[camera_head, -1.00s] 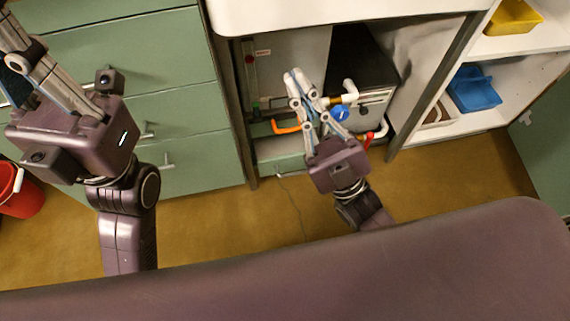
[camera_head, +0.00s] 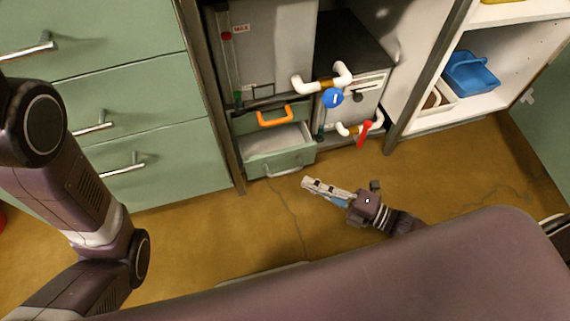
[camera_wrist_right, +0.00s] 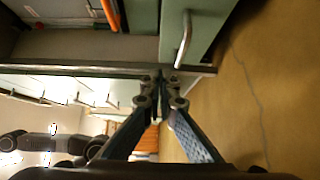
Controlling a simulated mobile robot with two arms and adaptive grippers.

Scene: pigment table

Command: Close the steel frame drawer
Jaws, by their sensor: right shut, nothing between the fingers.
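The steel frame drawer (camera_head: 290,162) is the low green drawer under the steel unit. It stands open, pulled out toward me, with its pale inside showing. Its silver bar handle (camera_head: 284,173) is on the front. My right gripper (camera_head: 308,184) is shut and empty, low over the floor, in front of the drawer and to the right of its handle, apart from it. In the right wrist view the drawer front (camera_wrist_right: 206,28) and handle are above the closed fingertips (camera_wrist_right: 162,84). Only links of my left arm show at the left; its gripper is out of view.
A closed-looking green drawer with an orange handle (camera_head: 275,117) sits above. White pipes, a blue round knob (camera_head: 333,98) and a red lever (camera_head: 364,134) stick out to the right. A steel post (camera_head: 212,110) borders the drawer's left. The floor in front is clear.

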